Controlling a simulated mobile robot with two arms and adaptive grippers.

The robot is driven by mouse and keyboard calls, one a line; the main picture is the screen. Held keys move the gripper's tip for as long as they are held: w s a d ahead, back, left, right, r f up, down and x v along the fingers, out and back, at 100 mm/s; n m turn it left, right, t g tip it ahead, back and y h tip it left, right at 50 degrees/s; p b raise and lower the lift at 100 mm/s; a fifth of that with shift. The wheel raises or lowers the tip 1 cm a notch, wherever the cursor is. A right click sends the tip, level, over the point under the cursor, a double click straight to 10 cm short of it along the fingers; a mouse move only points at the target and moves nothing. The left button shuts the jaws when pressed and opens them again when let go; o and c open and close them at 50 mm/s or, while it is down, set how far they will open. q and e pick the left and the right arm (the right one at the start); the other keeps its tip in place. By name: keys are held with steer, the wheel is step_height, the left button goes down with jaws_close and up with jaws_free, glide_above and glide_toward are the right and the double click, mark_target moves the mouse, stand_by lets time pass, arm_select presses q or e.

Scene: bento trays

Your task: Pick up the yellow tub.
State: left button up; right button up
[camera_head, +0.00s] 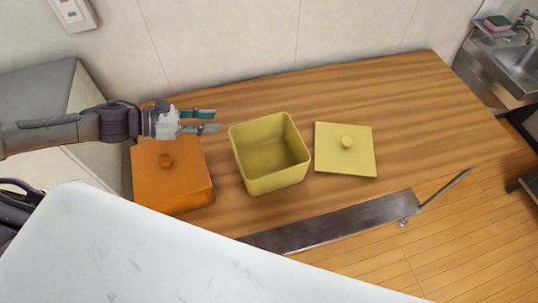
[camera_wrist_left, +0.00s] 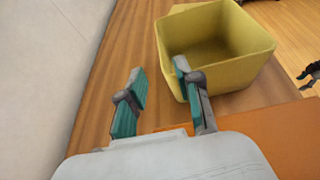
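The yellow tub (camera_head: 277,184) stands open and empty, upright on the wooden table, in the middle of the head view. Its square yellow lid (camera_head: 334,159) with a round knob lies apart to its right. My left gripper (camera_head: 212,121) is open and empty, just left of the tub's back left corner and above the table. In the left wrist view, the tub (camera_wrist_left: 236,78) is ahead and to the right of the open fingers (camera_wrist_left: 160,82). One finger overlaps the tub's near wall in that view; I cannot tell if they touch. My right gripper is not in view.
An orange box (camera_head: 185,186) with a knobbed lid stands left of the tub, beneath and in front of my left gripper. The wooden table (camera_head: 410,108) is clear at the right. A wall runs behind it. A sink (camera_head: 518,62) is at the far right.

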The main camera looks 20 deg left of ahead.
mark_target(259, 119)
arm_select(q)
steer(key=p+x, duration=0.2)
steer(key=x, duration=0.4)
steer(key=shift+w+d+p, duration=0.15)
steer(key=shift+w+p, duration=0.2)
steer(key=shift+p, duration=0.05)
steer(key=shift+w+d+f, duration=0.2)
steer(key=shift+d, duration=0.2)
steer(key=shift+w+d+p, duration=0.2)
steer(key=shift+d+p, duration=0.15)
steer(key=p+x, duration=0.1)
steer(key=x, duration=0.2)
steer(key=shift+w+d+f, duration=0.2)
steer(key=shift+w+f, duration=0.05)
steer(key=shift+f, duration=0.05)
steer(key=shift+w+d+f, duration=0.2)
steer(key=shift+d+f, duration=0.05)
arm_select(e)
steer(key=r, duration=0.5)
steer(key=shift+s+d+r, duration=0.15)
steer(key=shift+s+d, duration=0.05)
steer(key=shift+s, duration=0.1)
arm_select(q)
steer(key=shift+s, duration=0.1)
steer(key=shift+c, duration=0.2)
jaws_close()
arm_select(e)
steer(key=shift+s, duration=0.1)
